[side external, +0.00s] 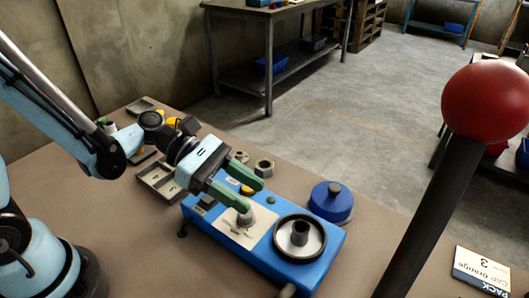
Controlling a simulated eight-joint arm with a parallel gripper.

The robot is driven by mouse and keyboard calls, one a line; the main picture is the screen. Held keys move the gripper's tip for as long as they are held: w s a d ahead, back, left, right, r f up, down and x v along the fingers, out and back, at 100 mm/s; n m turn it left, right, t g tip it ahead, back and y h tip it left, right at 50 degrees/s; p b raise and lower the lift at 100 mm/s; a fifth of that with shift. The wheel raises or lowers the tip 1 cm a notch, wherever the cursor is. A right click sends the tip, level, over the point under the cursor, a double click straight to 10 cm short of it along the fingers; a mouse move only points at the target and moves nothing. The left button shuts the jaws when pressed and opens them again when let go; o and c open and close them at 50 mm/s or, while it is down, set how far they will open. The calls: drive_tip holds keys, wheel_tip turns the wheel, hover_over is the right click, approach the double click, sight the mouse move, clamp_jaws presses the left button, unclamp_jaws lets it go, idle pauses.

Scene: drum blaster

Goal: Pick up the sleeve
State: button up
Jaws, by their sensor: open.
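My gripper (253,195) reaches in from the left with two green fingers, spread apart and open, above the blue machine (318,268). I cannot tell for sure which of these is the sleeve.
A blue round lidded piece (331,200) sits behind the machine. Grey nuts (264,167) and a grey divided tray (158,183) lie on the brown table (180,265). A red-balled black lever (485,100) rises at the right, near a printed card (482,270).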

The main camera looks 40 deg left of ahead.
sight(301, 226)
drive_tip(key=x, duration=1.2)
drive_tip(key=shift+d, duration=0.1)
drive_tip(key=c, duration=0.8)
drive_tip(key=shift+r, duration=0.15)
